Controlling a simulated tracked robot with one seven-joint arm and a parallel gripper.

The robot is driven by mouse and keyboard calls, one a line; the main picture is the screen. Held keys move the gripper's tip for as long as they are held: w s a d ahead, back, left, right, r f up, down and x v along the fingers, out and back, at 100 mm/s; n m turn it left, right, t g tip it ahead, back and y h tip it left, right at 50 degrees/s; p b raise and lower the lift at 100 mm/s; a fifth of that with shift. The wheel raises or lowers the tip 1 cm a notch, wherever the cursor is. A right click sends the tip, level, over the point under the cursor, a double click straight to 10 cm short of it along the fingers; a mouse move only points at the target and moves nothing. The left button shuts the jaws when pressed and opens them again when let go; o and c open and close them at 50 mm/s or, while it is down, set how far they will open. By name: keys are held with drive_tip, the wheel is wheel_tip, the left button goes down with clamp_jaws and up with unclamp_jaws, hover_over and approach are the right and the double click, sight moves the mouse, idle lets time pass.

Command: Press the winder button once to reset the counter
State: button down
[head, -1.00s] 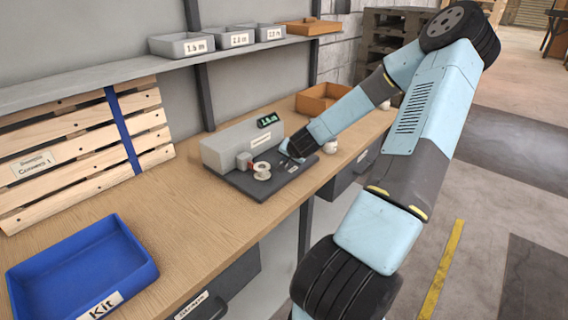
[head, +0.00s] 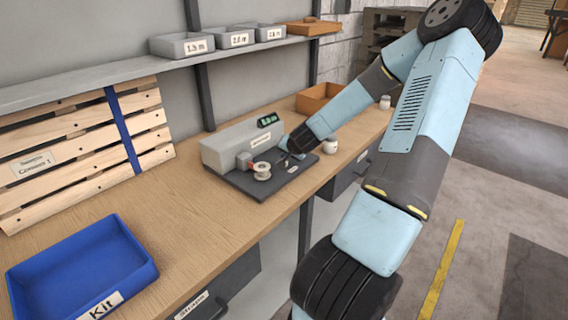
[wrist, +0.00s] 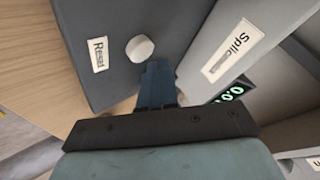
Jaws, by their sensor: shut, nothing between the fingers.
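The winder (head: 232,150) is a grey box on a dark base on the bench, with a small spool (head: 262,171) at its front. Its round white button (wrist: 139,48) shows in the wrist view beside a "Reset" label (wrist: 98,54). The counter display (wrist: 230,95) appears to read 0.0 in green there; it is small in the head view (head: 268,120). My gripper (wrist: 158,68) is shut and empty, its tips just beside the button in the picture. I cannot tell its height above the base. In the head view my gripper (head: 289,153) hides the button.
A blue Kit tray (head: 130,240) stands at the front left of the bench. A white pot (head: 330,146) and an orange-brown bin (head: 312,100) are close to my forearm. Grey labelled bins (head: 182,45) stand on the shelf above. The bench between tray and winder is clear.

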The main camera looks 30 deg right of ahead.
drive_tip(key=shift+r, duration=0.1)
drive_tip(key=shift+r, duration=2.5)
drive_tip(key=shift+a, duration=0.4)
drive_tip(key=s+a+r+n+g, duration=0.2)
drive_tip(key=s+a+r+n, duration=0.3)
drive_tip(key=a, duration=0.3)
drive_tip(key=s+a+r+n+g, duration=0.1)
drive_tip(key=s+a+r+n, duration=0.2)
drive_tip(key=s+a+r, duration=0.45)
drive_tip(key=s+a+r+n, duration=0.1)
drive_tip(key=s+a+r, duration=0.1)
drive_tip(key=s+r, duration=0.4)
drive_tip(key=s+a+r, duration=0.3)
drive_tip(key=s+r, duration=0.3)
drive_tip(key=s, duration=0.8)
drive_tip(key=shift+s+n+g+y, duration=0.25)
drive_tip(key=shift+n+g+y, duration=0.05)
drive_tip(key=shift+n, duration=0.1)
